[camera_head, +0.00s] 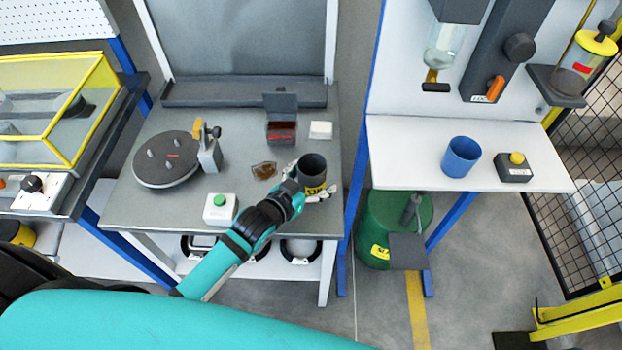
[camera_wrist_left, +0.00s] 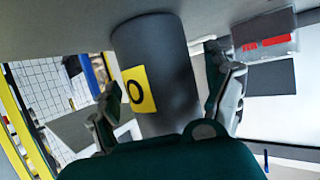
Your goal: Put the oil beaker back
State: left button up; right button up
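The oil beaker (camera_head: 313,168) is a dark grey cup with a yellow label, upright on the grey workbench (camera_head: 140,205) near its right front edge. In the left wrist view the beaker (camera_wrist_left: 165,60) fills the middle, its label showing a dark round letter. My left gripper (camera_head: 308,194) is at the beaker, with one finger on each side of it. In the wrist view the fingers (camera_wrist_left: 168,92) are spread; I see no clear firm grip, and whether they touch it is hard to tell. My right gripper is not in view.
A brown oil patch (camera_head: 264,170) lies left of the beaker. A round dark turntable (camera_head: 166,158), green button box (camera_head: 220,208), open red-and-grey box (camera_head: 281,128) and white block (camera_head: 321,130) share the bench. A blue cup (camera_head: 460,157) stands on the white table (camera_head: 400,165) right.

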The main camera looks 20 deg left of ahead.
pick_arm(q)
jog(key=shift+r, duration=0.2)
jog(key=shift+s+a, duration=0.1)
jog(key=shift+s, duration=0.2)
jog(key=b+v, duration=0.1)
jog(key=v, duration=1)
jog(key=shift+s+r, duration=0.15)
